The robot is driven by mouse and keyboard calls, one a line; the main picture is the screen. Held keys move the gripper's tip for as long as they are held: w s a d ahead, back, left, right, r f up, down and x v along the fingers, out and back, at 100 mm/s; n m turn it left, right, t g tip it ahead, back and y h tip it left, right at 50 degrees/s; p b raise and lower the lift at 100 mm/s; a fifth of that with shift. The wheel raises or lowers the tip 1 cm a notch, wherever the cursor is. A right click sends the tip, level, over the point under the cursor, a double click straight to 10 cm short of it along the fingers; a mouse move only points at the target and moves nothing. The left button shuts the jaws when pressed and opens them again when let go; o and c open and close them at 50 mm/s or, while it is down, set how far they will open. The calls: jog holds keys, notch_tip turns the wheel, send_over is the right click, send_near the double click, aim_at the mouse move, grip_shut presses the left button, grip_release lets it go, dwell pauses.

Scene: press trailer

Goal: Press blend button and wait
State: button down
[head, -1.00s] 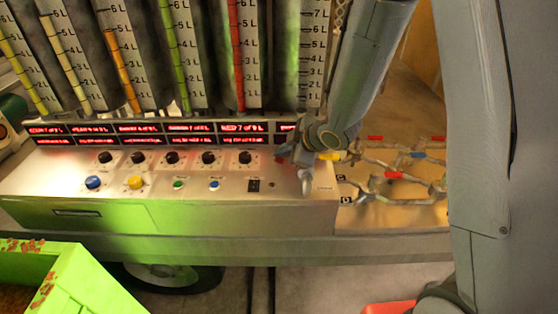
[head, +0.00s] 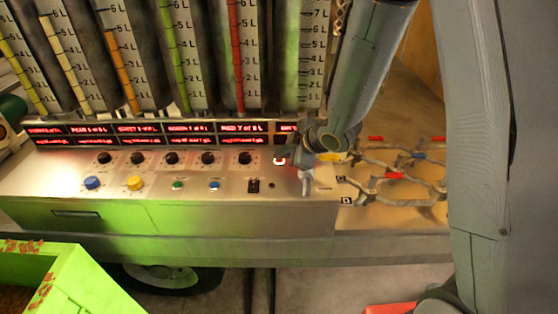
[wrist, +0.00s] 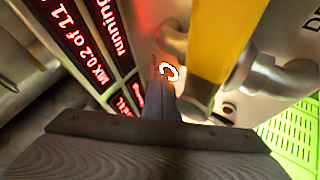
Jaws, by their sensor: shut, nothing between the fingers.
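The blend button is probably the small round button with a white ring and red glow (head: 279,160), at the right end of the steel console; its label is not readable. My gripper (head: 285,151) is shut and empty, with its fingertips right at this button. In the wrist view, the shut fingers (wrist: 164,88) point at the same ringed button (wrist: 169,73), partly in front of it. I cannot tell whether they touch it. Beside it, a red-lit display (wrist: 75,45) reads "MIX 0.2 of 11" and "running".
A metal spout (head: 306,183) stands close right of the button. Black knobs (head: 208,158), a blue button (head: 92,182) and a yellow button (head: 135,183) fill the console. Metal pipes (head: 400,195) lie to the right. A green bin (head: 85,280) stands at lower left.

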jog(key=shift+s+d+f, duration=0.1)
jog(key=shift+s+f, duration=0.25)
jog(key=shift+f, duration=0.2)
dwell(0.4)
jog(key=shift+r, duration=0.1)
jog(key=shift+w+r+p, duration=0.25)
jog(key=shift+r+p, duration=0.25)
jog(key=shift+r, duration=0.25)
jog(key=shift+r+p, duration=2.35)
jog(key=shift+r, duration=0.25)
notch_tip(320, 180, up, 10)
jog(key=p, duration=0.6)
